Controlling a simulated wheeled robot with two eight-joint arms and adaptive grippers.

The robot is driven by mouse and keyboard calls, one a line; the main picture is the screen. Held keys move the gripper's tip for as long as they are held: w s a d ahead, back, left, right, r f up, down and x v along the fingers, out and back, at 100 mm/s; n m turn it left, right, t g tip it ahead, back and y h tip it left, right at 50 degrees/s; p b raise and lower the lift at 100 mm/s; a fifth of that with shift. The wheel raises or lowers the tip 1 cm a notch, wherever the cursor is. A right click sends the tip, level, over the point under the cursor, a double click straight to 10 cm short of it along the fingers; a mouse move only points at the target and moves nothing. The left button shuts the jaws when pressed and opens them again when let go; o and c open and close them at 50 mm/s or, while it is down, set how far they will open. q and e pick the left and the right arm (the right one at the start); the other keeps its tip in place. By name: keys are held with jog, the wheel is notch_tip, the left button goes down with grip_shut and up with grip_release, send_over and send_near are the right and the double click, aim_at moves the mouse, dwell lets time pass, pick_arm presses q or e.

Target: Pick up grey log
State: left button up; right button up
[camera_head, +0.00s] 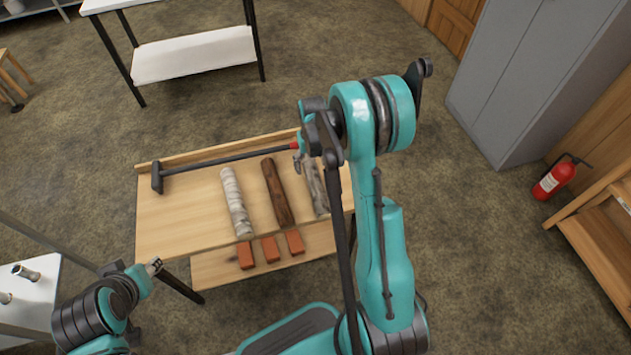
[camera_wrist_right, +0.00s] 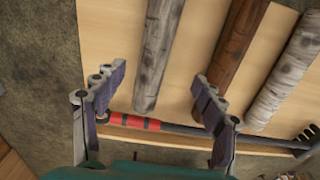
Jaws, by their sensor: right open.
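The grey log (camera_head: 316,188) lies on the wooden table at the right of a row of three logs, partly hidden by my right arm. In the right wrist view the grey log (camera_wrist_right: 158,50) runs between the fingers of my right gripper (camera_wrist_right: 159,78). That gripper is open, with one finger on each side of the log's outline; I cannot tell its height above it. In the head view my right gripper (camera_head: 304,160) is at the log's far end, partly hidden. My left gripper (camera_head: 153,267) is off the table's front left corner, too small to read.
A brown log (camera_head: 277,192) and a white birch log (camera_head: 236,203) lie left of the grey one. A long black tool (camera_head: 220,159) with a red grip lies along the table's back. Orange bricks (camera_head: 270,249) sit at the front. A grey cabinet (camera_head: 535,75) stands right.

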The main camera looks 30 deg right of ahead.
aim_at(315, 179)
jog(key=f, duration=0.2)
jog(key=d+f+b, duration=0.1)
jog(key=f, duration=0.2)
jog(key=shift+w, duration=0.1)
notch_tip(315, 179, down, 6)
jog(key=b, duration=0.3)
jog(key=shift+w+r, duration=0.1)
jog(key=shift+r, duration=0.1)
jog(key=c, duration=1.5)
jog(key=shift+r, duration=0.1)
